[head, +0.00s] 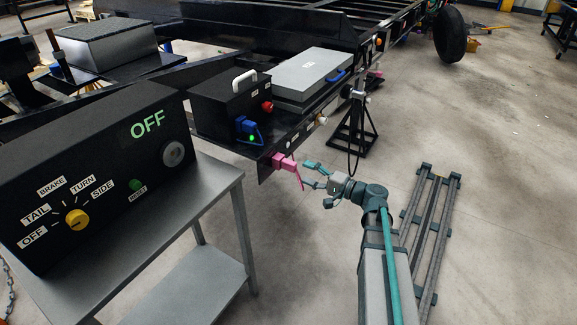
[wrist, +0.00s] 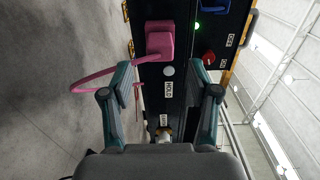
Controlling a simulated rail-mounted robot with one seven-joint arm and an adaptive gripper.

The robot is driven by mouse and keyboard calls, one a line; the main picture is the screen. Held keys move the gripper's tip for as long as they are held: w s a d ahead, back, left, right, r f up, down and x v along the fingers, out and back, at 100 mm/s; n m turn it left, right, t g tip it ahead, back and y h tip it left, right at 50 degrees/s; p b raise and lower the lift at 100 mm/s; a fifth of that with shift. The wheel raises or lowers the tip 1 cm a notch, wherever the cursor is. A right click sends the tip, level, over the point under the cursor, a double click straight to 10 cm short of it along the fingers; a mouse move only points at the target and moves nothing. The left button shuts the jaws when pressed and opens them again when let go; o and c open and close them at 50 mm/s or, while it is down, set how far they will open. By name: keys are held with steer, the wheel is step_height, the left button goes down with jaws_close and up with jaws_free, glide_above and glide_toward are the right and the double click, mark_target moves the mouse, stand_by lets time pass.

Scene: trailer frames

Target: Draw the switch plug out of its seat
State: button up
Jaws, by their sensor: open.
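A pink plug (head: 284,162) sits at the near end of the black trailer frame, with a pink cord (head: 299,180) hanging from it. In the wrist view the pink plug (wrist: 160,40) lies ahead of the fingertips, left of centre, and its cord loops left past the left finger. A blue plug (head: 245,125) with a blue cord is in the black box above. No label on either plug tells me which is the switch plug. My gripper (head: 312,175) is open, just right of the pink plug and apart from it. In the wrist view my gripper (wrist: 162,75) has nothing clearly between its fingers.
A red knob (head: 267,107) is on the black box. A control panel (head: 95,175) reading OFF stands on a metal table (head: 205,195) at left. A black stand (head: 352,130) is behind the gripper. A ladder-like frame (head: 428,235) lies on the floor at right.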

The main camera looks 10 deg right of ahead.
mark_target(296, 168)
steer(key=shift+x, duration=3.7)
steer(key=shift+b, duration=0.75)
jaws_close()
steer(key=shift+b+v, duration=0.65)
steer(key=shift+v, duration=2.35)
